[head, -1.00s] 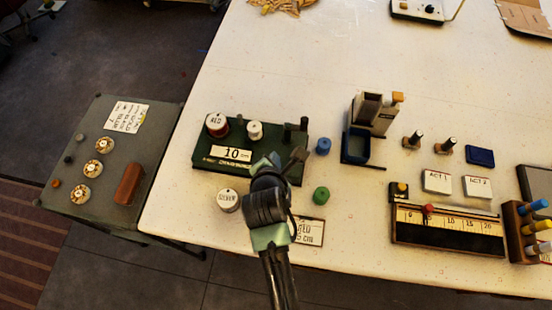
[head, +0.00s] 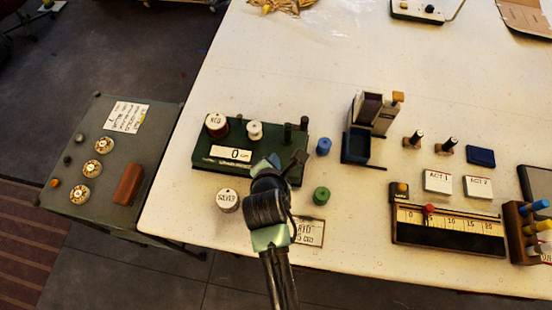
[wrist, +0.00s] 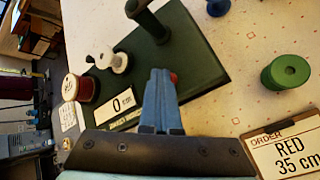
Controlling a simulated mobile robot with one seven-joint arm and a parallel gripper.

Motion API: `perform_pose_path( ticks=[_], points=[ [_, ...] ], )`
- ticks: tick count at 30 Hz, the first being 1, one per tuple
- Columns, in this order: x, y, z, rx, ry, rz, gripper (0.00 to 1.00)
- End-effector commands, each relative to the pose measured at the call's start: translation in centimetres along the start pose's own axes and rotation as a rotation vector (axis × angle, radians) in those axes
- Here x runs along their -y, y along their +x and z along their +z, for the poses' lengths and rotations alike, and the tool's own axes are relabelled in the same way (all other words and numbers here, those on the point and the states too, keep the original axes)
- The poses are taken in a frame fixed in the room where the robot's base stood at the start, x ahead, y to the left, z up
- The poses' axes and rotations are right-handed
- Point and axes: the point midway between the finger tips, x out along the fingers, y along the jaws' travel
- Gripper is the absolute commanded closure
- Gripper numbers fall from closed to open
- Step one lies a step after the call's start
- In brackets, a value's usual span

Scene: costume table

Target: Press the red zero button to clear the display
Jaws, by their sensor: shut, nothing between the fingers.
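The green measuring device (head: 212,161) stands on the white table, and its display (head: 231,154) reads 0 cm. The display also shows in the wrist view (wrist: 123,103), again with a 0. The red zero button (wrist: 173,78) shows as a small red edge beside my fingertips; the rest of it is hidden behind them. My gripper (wrist: 160,75) is shut and empty, its blue fingers together, with the tips at the button. I cannot tell whether they touch it. In the head view my gripper (head: 275,160) covers the device's front right corner.
A red spool (head: 216,124) and a white spool (head: 254,131) sit on the device. A silver spool (head: 228,199), a green spool (head: 321,195) and a blue spool (head: 323,146) stand nearby. An order card (wrist: 286,150) reads RED 35 cm. A ruler box (head: 447,231) lies to the right.

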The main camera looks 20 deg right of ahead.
Motion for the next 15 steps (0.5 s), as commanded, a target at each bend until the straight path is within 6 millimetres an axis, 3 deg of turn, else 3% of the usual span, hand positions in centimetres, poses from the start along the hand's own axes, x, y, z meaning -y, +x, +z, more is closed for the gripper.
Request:
perform_pose_path(
  ticks=[15],
  points=[
    [-0.9,-1.3,0.8,-0.002,0.000,-0.002,1.00]
  ],
)
